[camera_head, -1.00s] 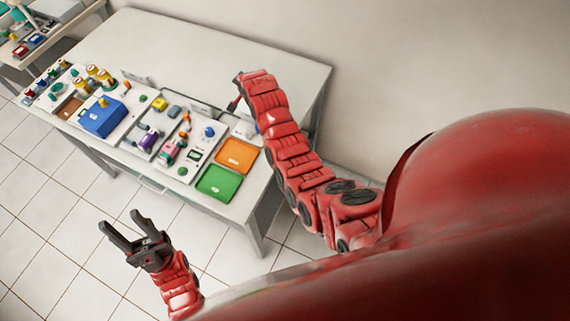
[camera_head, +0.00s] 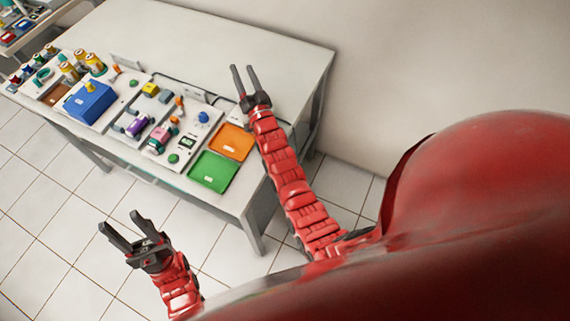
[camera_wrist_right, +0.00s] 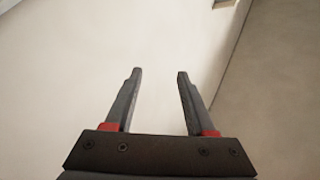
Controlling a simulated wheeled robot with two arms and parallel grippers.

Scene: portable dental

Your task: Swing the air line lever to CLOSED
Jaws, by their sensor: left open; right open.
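The panel (camera_head: 190,138) on the table carries several small fittings, among them orange parts (camera_head: 179,101) and a blue knob (camera_head: 203,117). I cannot tell which is the air line lever, and no CLOSED mark is readable. My right gripper (camera_head: 244,68) is open and empty over the table, beyond and to the right of the panel. In the right wrist view its two fingers (camera_wrist_right: 160,72) are apart with only a pale surface beyond. My left gripper (camera_head: 120,220) is open and empty in front of the table, over the floor.
An orange tray (camera_head: 231,141) and a green tray (camera_head: 213,171) lie at the table's right front, close to my right arm. A blue box (camera_head: 90,103) and several yellow-topped items stand further left. The table's back half (camera_head: 190,45) is clear. A wall stands to the right.

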